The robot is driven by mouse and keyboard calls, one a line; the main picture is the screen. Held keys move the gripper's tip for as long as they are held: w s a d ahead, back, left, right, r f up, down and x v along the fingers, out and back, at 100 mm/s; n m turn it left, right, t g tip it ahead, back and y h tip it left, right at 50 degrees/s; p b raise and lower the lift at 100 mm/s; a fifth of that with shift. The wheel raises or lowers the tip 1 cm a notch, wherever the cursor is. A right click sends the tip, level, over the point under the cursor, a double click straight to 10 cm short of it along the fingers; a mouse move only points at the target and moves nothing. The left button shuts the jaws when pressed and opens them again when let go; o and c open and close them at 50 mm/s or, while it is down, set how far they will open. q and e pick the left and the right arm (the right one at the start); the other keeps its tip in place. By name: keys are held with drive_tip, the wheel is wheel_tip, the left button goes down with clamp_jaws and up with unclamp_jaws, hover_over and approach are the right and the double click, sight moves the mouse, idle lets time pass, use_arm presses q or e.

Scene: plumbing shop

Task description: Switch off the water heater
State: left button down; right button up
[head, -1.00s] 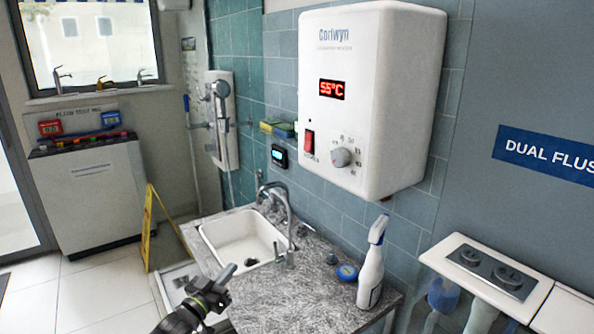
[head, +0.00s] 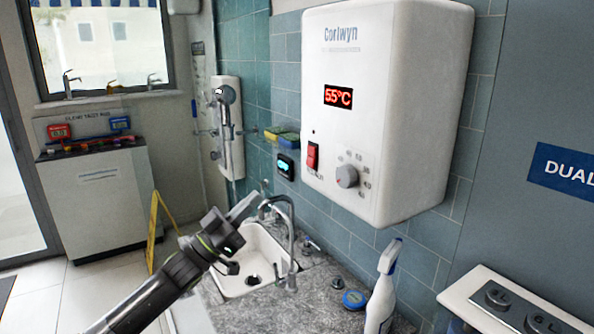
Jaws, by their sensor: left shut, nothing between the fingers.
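The white water heater (head: 395,110) hangs on the tiled wall at the upper right of the head view. Its red display (head: 338,96) reads 55°C and is lit. A red rocker switch (head: 313,155) is at its lower left, with a grey dial (head: 346,176) to the right of it. My left gripper (head: 246,207) is shut and empty, in front of the sink and tap, below and to the left of the switch and apart from the heater. My right gripper is not in view.
A sink (head: 250,262) with a curved tap (head: 289,235) is set in the stone counter (head: 270,315). A spray bottle (head: 382,290) and a blue round tin (head: 354,299) stand at the right. A small display box (head: 286,166) and sponges (head: 283,136) are on the wall left of the heater.

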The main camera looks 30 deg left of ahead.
sight(310, 157)
use_arm(q)
drive_tip(key=p+x, duration=0.1)
drive_tip(key=x, duration=0.3)
drive_tip(key=f+p+x, duration=0.1)
drive_tip(key=p+x, duration=0.1)
drive_tip(key=x, duration=0.1)
drive_tip(key=w+p+x, duration=0.1)
drive_tip(key=p+x, duration=0.1)
drive_tip(key=x, duration=0.2)
drive_tip(key=shift+w+d, duration=0.2)
drive_tip(key=shift+d, duration=0.15)
drive_tip(key=shift+w+d+f+p, duration=0.3)
drive_tip(key=shift+w+p, duration=0.05)
drive_tip(key=shift+w, duration=0.2)
